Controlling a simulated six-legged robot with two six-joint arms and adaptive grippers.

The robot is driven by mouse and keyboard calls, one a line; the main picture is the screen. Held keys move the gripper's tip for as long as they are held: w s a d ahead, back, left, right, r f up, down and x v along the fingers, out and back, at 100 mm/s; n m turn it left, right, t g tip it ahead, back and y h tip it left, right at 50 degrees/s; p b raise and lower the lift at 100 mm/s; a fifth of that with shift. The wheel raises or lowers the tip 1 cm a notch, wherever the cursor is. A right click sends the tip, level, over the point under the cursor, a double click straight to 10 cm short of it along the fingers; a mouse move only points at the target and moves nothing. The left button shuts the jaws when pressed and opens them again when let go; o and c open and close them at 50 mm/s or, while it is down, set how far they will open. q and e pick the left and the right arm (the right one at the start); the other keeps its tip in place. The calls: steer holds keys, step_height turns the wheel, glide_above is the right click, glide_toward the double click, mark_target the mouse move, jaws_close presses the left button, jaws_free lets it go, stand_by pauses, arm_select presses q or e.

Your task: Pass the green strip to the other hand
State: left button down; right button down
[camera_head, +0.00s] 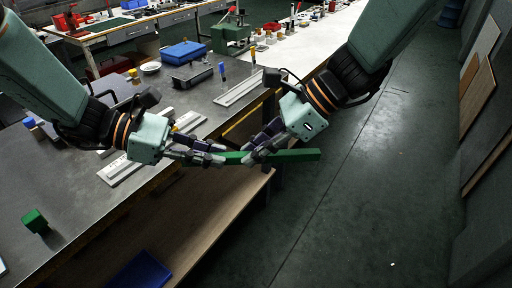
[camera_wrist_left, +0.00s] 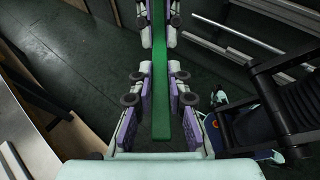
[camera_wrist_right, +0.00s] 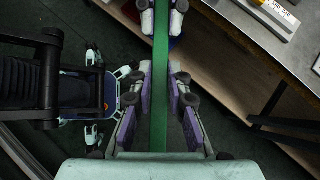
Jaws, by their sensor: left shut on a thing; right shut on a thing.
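The green strip (camera_head: 298,155) is a long narrow bar held level in the air in front of the table's edge. My left gripper (camera_head: 222,154) is shut on its left part, and my right gripper (camera_head: 248,157) is shut on it a short way to the right. A free length of the strip sticks out to the right past my right gripper. In the left wrist view the strip (camera_wrist_left: 160,95) runs between the left fingers (camera_wrist_left: 160,88), with the right gripper's fingers around it farther up. In the right wrist view the strip (camera_wrist_right: 160,100) runs between the right fingers (camera_wrist_right: 160,88).
A grey metal table (camera_head: 75,205) lies to the left, with pale rails (camera_head: 125,170), a green block (camera_head: 35,221) and a blue box (camera_head: 184,52) on it. A wooden shelf (camera_head: 215,215) and a blue bin (camera_head: 140,272) are below. The floor on the right is open.

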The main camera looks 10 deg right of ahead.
arm_select(q)
steer(key=c, duration=1.2)
jaws_free()
steer(key=s+v, duration=0.1)
steer(key=v, duration=1.1)
steer(key=s+a+f+m+g+y, duration=0.15)
steer(key=s+f+y, duration=0.35)
steer(key=f, duration=0.7)
steer(key=s+a+f+m+y, duration=0.35)
steer(key=s+f, duration=0.35)
steer(key=f, duration=0.6)
steer(key=s+a+f+m+t+y, duration=0.1)
steer(key=s+f+m+y, duration=0.1)
steer(key=s+f+m, duration=0.2)
steer(key=s+a+f+m+t+y, duration=0.1)
steer(key=s+f+m, duration=0.4)
steer(key=s, duration=0.6)
steer(key=shift+s+a+m+y, duration=0.15)
steer(key=shift+a+m+y, duration=0.8)
steer(key=shift+m, duration=0.45)
